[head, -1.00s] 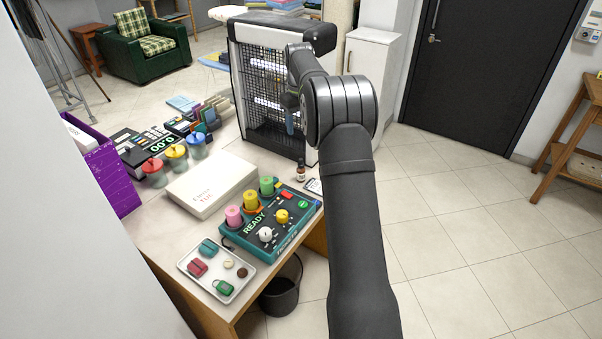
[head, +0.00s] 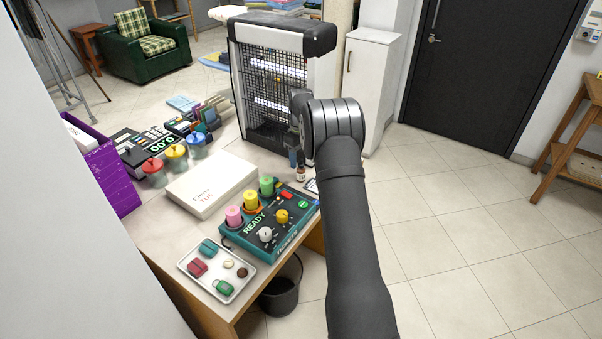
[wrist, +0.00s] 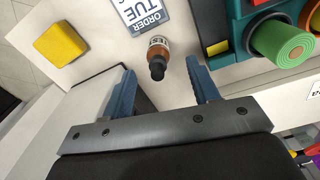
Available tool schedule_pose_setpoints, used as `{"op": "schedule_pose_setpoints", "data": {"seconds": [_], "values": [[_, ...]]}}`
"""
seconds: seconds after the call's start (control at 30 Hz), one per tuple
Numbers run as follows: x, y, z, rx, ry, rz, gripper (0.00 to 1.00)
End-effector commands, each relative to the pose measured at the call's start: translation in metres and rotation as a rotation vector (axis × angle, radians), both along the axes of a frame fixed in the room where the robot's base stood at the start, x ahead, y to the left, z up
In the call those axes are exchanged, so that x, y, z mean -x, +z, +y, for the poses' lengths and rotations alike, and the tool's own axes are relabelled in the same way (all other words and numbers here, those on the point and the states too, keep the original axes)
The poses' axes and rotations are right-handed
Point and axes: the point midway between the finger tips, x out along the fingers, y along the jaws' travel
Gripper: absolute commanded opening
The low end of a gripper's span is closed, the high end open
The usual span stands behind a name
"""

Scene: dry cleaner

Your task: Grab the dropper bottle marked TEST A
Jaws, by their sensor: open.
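The dropper bottle (head: 301,173) is small and brown with a black top and a pale label. It stands on the counter behind the teal machine. In the wrist view the bottle (wrist: 158,47) is seen from above, its label only partly readable. My gripper (wrist: 162,80) is open, with its blue fingers to the left and right of the bottle's black top. It is not closed on the bottle. In the head view my gripper (head: 296,158) is beside the bottle, partly hidden by my arm.
An ORDER TUE card (wrist: 148,14) lies next to the bottle. A yellow block (wrist: 61,44) is at the left. The teal machine (head: 265,222) with colored rolls stands close by. A caged heater-like unit (head: 268,80) stands behind. The white box (head: 212,184) is left.

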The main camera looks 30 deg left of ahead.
Motion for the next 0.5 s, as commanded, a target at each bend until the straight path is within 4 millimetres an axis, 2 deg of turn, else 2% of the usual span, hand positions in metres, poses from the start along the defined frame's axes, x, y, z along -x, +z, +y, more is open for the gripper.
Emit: {"op": "schedule_pose_setpoints", "data": {"seconds": [0.17, 0.4, 0.5], "values": [[-0.001, -0.012, 0.001, 0.001, 0.000, 0.001, 0.55], [-0.004, -0.047, 0.002, 0.002, 0.000, 0.002, 0.55], [-0.004, -0.053, 0.002, 0.000, 0.000, 0.000, 0.55]]}}
